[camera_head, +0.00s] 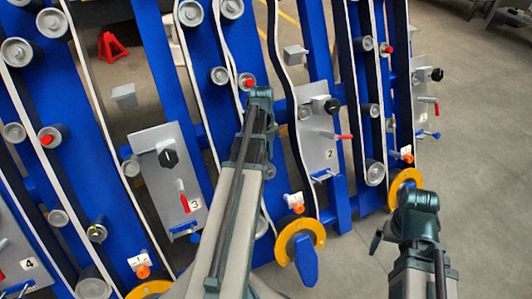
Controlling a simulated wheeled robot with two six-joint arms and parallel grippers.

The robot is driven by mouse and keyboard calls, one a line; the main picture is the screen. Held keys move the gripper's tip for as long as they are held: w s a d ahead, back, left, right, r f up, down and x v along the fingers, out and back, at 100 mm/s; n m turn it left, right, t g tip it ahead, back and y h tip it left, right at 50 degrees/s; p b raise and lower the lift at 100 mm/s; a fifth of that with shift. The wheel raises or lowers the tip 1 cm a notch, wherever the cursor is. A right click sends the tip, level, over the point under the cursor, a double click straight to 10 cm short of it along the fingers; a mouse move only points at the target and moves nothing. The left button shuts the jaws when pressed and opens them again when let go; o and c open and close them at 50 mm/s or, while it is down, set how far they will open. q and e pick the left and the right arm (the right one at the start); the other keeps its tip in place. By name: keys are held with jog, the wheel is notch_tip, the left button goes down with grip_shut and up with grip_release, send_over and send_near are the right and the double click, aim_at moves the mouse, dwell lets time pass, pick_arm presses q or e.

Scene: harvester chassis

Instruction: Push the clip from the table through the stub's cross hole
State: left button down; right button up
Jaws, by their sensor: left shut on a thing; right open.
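My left arm (235,190) reaches up across the middle of the head view to a dark joint near the blue chassis. Its fingers do not show; the arm hides what lies behind it. My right arm (418,225) stands at the lower right, and its fingers do not show either. I cannot make out the clip or the table. Several grey cylindrical stubs stick out of the chassis, such as one at the upper left (18,51) and one at the right (374,172). I cannot tell which one has the cross hole.
Blue chassis beams (155,65) carry grey panels numbered 3 (158,190) and 2 (313,125), with black knobs and red levers. Yellow rings (318,232) with blue centres sit low on the beams. A red stand (111,47) is on the floor behind. Grey floor (480,150) is free at right.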

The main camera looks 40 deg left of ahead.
aim_at(269, 165)
pick_arm(q)
jog(key=shift+s+d+f+b, duration=0.2)
jog(key=shift+d+f+b, duration=0.1)
jog(key=shift+f+b, duration=0.35)
jog(key=shift+s+d+f+b, duration=0.15)
jog(key=shift+d+f+b, duration=0.2)
jog(key=shift+f+b, duration=0.3)
jog(key=shift+s+d+f+b, duration=0.2)
jog(key=shift+d+f+b, duration=0.1)
jog(key=shift+f+b, duration=0.35)
jog(key=c, duration=0.7)
grip_release()
notch_tip(269, 165, up, 14)
jog(key=a+p, duration=0.1)
jog(key=p, duration=1.3)
jog(key=shift+w+a, duration=0.35)
jog(key=shift+w, duration=0.1)
jog(key=shift+d+f, duration=0.1)
jog(key=shift+f, duration=0.05)
